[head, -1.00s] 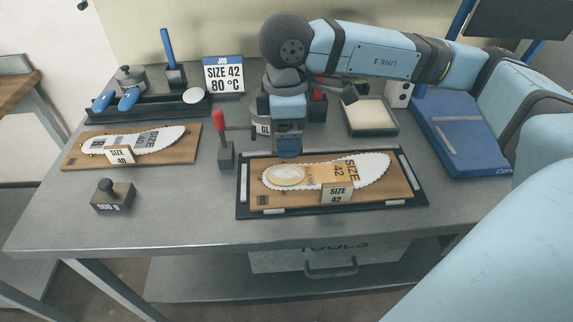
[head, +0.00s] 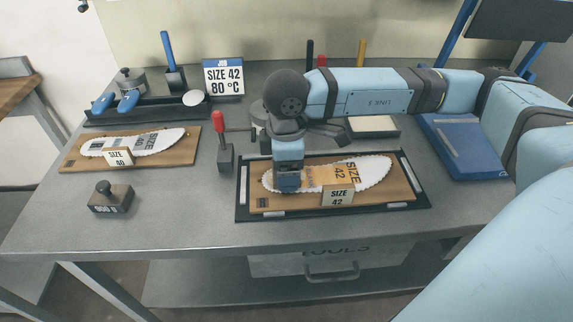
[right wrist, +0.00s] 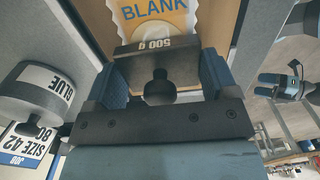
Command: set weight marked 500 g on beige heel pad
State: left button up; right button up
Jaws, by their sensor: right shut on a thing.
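My right gripper (head: 288,190) is over the heel end of the white size 42 insole (head: 372,170).
The insole lies on a board in a black-framed tray (head: 243,200). A red-handled clamp (head: 222,140) and a glue pot (right wrist: 40,90) stand close to it. A size 40 insole board (head: 180,155) lies left. The front strip of the table is clear.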

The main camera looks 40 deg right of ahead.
jog(key=o, duration=0.8)
jog(key=shift+f, duration=0.2)
jog(key=o, duration=0.3)
pick_arm(q)
jog(key=shift+r, duration=0.15)
pick_arm(e)
jog(key=shift+o, duration=0.2)
jog(key=shift+r, duration=0.1)
pick_arm(q)
jog(key=shift+r, duration=0.1)
pick_arm(e)
jog(key=shift+r+p, duration=0.3)
jog(key=shift+p, duration=0.05)
notch_tip(320, 180, up, 11)
jog(key=shift+f+p, duration=0.15)
jog(key=shift+p, duration=0.35)
jog(key=shift+r, duration=0.45)
pick_arm(q)
jog(key=shift+s+a+f, duration=0.1)
jog(key=shift+a+f, duration=0.1)
jog(key=shift+f, duration=0.05)
jog(key=shift+r, duration=0.15)
